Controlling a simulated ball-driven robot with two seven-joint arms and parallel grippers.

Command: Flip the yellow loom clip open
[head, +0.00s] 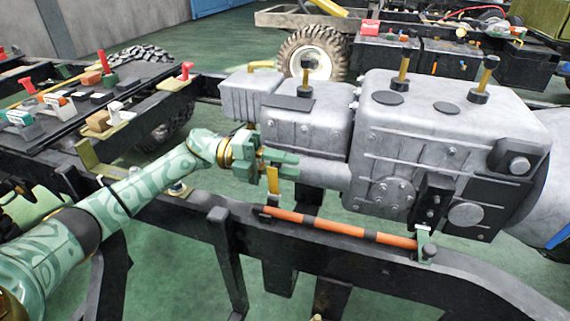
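An orange loom (340,227) runs along the black chassis rail below the grey engine block. At its left end a small yellow loom clip (272,183) shows as a narrow upright piece, partly covered by my gripper. My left gripper (281,165), pale green, reaches in from the left with its fingers at the top of the yellow clip. They look close to it or touching. Whether they are closed on it is hidden at this angle. A green clip (425,246) with a dark knob sits at the loom's right end. My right gripper is not in view.
The large grey engine and gearbox (420,140) stands right behind the loom. The black chassis rail (330,255) lies in front and below. A black bench (70,110) with red-handled parts is at the left. Green floor (180,270) is open in the foreground.

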